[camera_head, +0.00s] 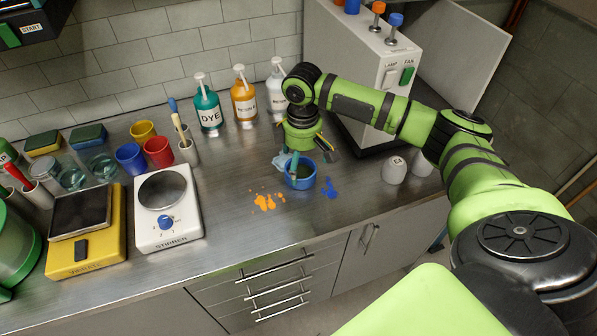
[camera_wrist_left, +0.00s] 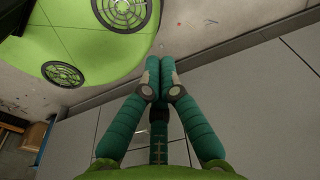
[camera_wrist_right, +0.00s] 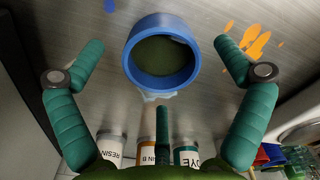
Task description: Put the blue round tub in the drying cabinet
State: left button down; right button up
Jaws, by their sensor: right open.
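The blue round tub (camera_head: 301,183) stands upright on the steel bench, near its front edge. My right gripper (camera_head: 308,160) is open and reaches down over it. In the right wrist view the tub (camera_wrist_right: 162,83) lies ahead between the two spread fingers (camera_wrist_right: 160,48), with a gap on each side, and its inside looks dark green. The drying cabinet (camera_head: 345,55) is the grey box at the back right, with a fan switch on its front panel. Its door (camera_head: 455,55) stands swung open to the right; its inside is hidden. My left gripper (camera_wrist_left: 157,78) is shut and empty, away from the bench top.
Orange (camera_head: 265,202) and blue (camera_head: 329,188) spills lie beside the tub. Pump bottles (camera_head: 208,108) stand behind. White cups (camera_head: 394,170) stand before the cabinet.

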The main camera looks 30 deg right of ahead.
aim_at(303, 177)
notch_tip(303, 177, down, 2)
jog(key=shift+s+d+f, duration=0.1)
jog(key=shift+f, duration=0.6)
jog(key=shift+c, duration=0.4)
jog(key=c, duration=1.1)
jog(key=shift+s, duration=0.1)
jog(key=shift+c, duration=0.6)
pick_arm(q)
jog(key=shift+s+d+r, duration=0.25)
jog(key=shift+s+r, duration=0.05)
jog(key=shift+s, duration=0.15)
jog(key=shift+s+d+r, duration=0.25)
jog(key=shift+s, duration=0.2)
